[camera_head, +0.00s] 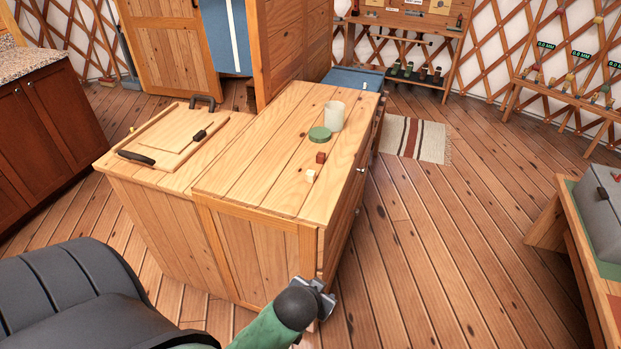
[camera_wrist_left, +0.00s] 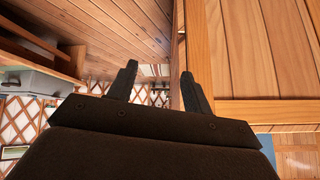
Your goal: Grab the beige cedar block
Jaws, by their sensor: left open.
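The beige cedar block (camera_head: 310,176) is a small pale cube on the wooden cabinet top, near its right edge. A dark red block (camera_head: 320,157) lies just behind it. My left gripper (camera_head: 322,291) is low in front of the cabinet's near right corner, below the top and well apart from the block. In the left wrist view the left gripper (camera_wrist_left: 160,82) is open, with nothing between its two dark fingers; the block does not show there. My right gripper is not in view.
A green disc (camera_head: 319,134) and a pale jar (camera_head: 334,115) stand behind the blocks. The cabinet top (camera_head: 255,150) is clear left of them. Open floor (camera_head: 440,240) lies to the right.

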